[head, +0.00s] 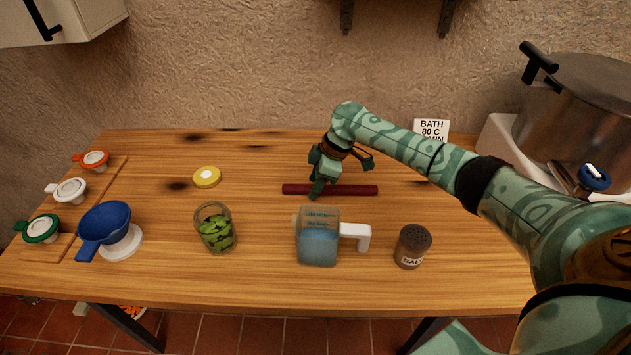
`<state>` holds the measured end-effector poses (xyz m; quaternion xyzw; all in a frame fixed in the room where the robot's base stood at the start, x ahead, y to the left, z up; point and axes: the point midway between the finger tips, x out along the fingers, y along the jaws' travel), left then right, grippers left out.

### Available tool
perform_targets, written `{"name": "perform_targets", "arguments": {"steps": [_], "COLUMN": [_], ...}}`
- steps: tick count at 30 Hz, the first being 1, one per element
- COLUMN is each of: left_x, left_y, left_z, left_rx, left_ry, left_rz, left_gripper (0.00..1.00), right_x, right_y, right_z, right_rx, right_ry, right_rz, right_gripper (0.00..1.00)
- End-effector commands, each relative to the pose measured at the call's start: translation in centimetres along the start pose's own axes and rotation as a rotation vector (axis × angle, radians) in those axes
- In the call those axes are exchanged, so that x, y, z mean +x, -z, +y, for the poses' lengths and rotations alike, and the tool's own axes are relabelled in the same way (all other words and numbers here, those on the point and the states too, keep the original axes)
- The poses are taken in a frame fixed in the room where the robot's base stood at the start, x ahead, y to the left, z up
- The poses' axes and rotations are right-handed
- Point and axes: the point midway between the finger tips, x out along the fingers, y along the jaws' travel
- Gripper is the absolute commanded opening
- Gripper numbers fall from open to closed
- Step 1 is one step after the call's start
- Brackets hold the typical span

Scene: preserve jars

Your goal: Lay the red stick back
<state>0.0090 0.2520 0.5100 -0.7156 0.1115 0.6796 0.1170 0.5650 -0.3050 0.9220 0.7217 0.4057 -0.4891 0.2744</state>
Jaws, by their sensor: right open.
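The red stick (352,190) is dark red and lies flat on the wooden table, running left to right near the middle. My right gripper (320,186) reaches down over the left half of the stick from the right. It is open, and part of it hides a short piece of the stick. Whether its fingers touch the stick cannot be told. My left gripper is not in view.
A jug of blue liquid (318,246), a salt shaker (412,247) and a jar of green pieces (215,232) stand in front. A yellow lid (207,177) lies left. A blue funnel (105,222) and clip lids stand far left. A large pot (580,115) stands right.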

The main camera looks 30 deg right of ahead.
Motion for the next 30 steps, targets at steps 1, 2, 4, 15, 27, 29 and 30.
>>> {"name": "perform_targets", "arguments": {"steps": [1, 2, 4, 15, 27, 29, 30], "left_x": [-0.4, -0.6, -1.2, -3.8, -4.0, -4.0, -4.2], "left_y": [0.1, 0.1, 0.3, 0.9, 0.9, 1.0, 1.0], "left_z": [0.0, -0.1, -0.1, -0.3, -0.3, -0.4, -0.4], "left_rx": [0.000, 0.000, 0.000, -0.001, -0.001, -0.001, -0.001], "left_ry": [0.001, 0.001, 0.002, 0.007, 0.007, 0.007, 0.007], "left_rz": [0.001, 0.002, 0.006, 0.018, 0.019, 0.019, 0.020], "left_gripper": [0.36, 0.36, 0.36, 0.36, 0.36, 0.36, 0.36], "right_x": [-0.8, -1.3, -2.8, -10.6, -11.8, -11.8, -11.8], "right_y": [0.1, 0.1, 0.1, 0.1, 0.0, 0.0, 0.1], "right_z": [0.1, 0.1, 0.1, 0.1, 0.0, 0.0, 0.0], "right_rx": [0.000, 0.000, 0.000, 0.000, 0.000, 0.000, -0.001], "right_ry": [-0.003, -0.004, -0.005, -0.004, -0.001, -0.001, -0.001], "right_rz": [0.001, 0.002, 0.001, 0.002, 0.001, 0.001, 0.001], "right_gripper": [0.44, 0.44, 0.44, 0.44, 0.44, 0.44, 0.44]}}
